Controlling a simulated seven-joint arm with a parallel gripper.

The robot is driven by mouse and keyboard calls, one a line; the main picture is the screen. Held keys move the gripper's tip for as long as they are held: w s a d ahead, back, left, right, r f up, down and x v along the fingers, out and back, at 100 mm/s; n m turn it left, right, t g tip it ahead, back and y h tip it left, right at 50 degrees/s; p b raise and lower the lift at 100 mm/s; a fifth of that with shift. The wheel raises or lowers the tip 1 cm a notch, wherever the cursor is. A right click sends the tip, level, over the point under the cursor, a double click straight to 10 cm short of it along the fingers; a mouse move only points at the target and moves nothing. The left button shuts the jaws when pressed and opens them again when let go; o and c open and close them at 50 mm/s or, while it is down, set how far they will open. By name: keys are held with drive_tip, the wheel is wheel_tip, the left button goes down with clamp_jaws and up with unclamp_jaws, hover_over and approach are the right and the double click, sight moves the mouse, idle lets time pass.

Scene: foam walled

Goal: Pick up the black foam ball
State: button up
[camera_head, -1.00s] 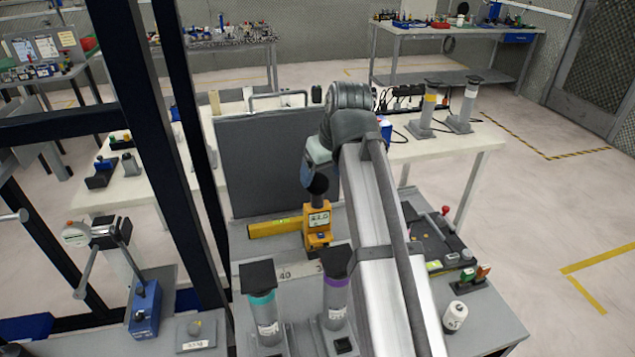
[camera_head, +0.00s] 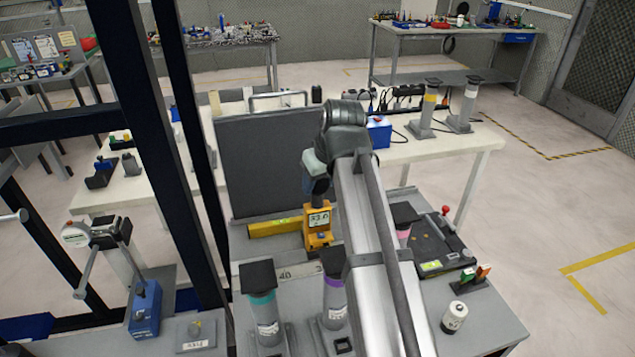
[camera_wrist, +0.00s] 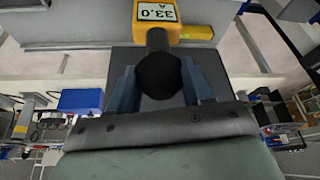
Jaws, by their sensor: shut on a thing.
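The black foam ball (camera_wrist: 158,76) shows in the wrist view between the two blue-grey fingers of my gripper (camera_wrist: 160,84). My gripper is shut on it, with a finger against each side. In the wrist view a dark cylinder lies between the ball and a yellow meter (camera_wrist: 185,32) with a display. In the head view my gripper (camera_head: 318,192) is just above the yellow meter (camera_head: 317,238), which stands on the grey bench. The ball is mostly hidden there by the gripper. I cannot tell whether the ball still touches the dark cylinder.
A dark upright panel (camera_head: 268,165) stands behind the meter. Capped cylinders with a teal band (camera_head: 262,312) and a purple band (camera_head: 335,296) stand in front. A white cylinder (camera_head: 454,317) and a black device (camera_head: 437,243) are at right. Dark posts rise at left.

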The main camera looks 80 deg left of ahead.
drive_tip(key=shift+c, duration=1.2)
